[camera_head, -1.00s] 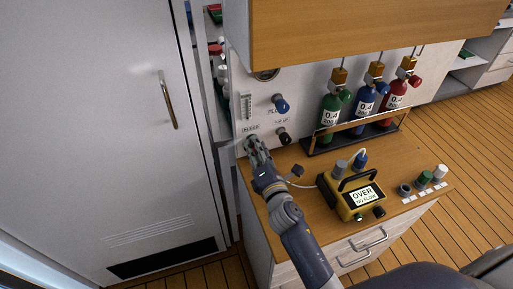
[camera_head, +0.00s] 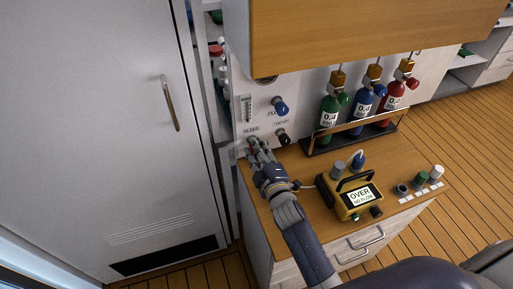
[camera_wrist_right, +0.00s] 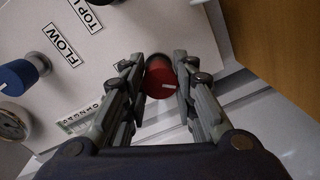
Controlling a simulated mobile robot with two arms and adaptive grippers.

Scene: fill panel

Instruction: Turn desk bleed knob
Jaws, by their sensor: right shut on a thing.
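The bleed knob, a red knob with a white mark (camera_wrist_right: 160,84), sits on the white panel (camera_wrist_right: 105,62) between my right gripper's fingers in the right wrist view. My right gripper (camera_wrist_right: 160,82) is closed around its sides. In the head view my right gripper (camera_head: 256,147) reaches the lower left of the panel, just above the desk top, and mostly hides the red knob. My left gripper is not in view.
A blue knob (camera_head: 280,105) and a black knob (camera_head: 284,137) stick out near the gripper. A yellow analyzer reading "OVER" (camera_head: 352,195) stands on the desk. Green, blue and red bottles (camera_head: 366,104) stand in a rack. A wooden cabinet (camera_head: 370,30) overhangs.

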